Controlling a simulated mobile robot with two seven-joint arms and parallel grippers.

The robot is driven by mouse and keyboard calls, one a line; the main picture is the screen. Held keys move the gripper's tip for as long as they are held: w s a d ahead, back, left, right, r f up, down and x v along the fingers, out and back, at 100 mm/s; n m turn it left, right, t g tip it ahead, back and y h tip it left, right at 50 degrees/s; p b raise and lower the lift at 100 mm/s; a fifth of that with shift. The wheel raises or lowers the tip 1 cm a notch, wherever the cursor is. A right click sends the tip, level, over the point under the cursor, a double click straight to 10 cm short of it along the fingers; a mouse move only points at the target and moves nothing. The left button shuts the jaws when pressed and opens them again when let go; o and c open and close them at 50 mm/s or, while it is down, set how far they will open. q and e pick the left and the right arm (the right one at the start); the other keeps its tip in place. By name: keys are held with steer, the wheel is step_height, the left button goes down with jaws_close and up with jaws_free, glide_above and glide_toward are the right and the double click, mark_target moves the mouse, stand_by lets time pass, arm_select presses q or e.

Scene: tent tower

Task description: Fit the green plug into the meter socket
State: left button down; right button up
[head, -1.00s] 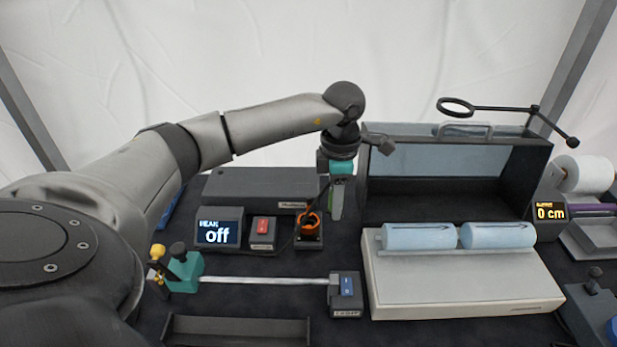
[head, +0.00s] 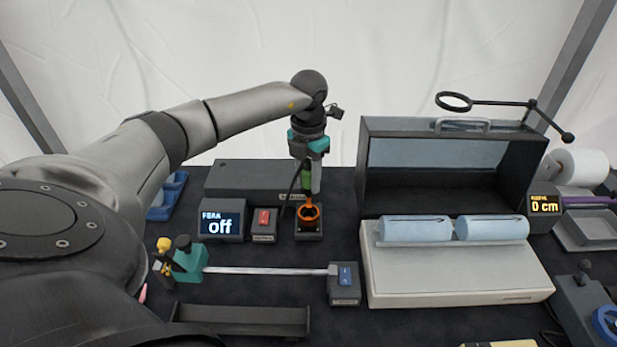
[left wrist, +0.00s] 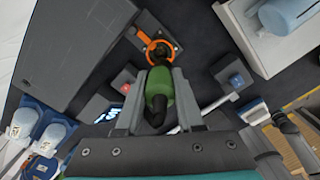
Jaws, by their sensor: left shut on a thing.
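The green plug (head: 306,176) is held upright between the fingers of my left gripper (head: 306,188), which is shut on it. In the left wrist view the plug (left wrist: 159,88) sits between both fingers, with its dark end pointing toward the orange-ringed socket. The meter socket (head: 308,214) is a dark block with an orange ring, right of the red switch; it also shows in the left wrist view (left wrist: 160,48). The plug is over the socket; whether its tip touches or enters the ring cannot be told. My right gripper is out of view.
A long dark box (head: 245,178) lies behind. The open dark cabinet (head: 364,170) stands to the right. A metal rod (head: 265,270) lies in front.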

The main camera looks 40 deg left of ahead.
mark_target(309, 195)
arm_select(q)
steer(key=shift+f+b, duration=1.95)
steer(key=shift+f, duration=0.95)
steer(key=shift+f+b, duration=0.7)
steer(key=shift+f, duration=0.55)
steer(key=shift+r, duration=0.1)
steer(key=shift+r+p, duration=0.9)
stand_by(1.2)
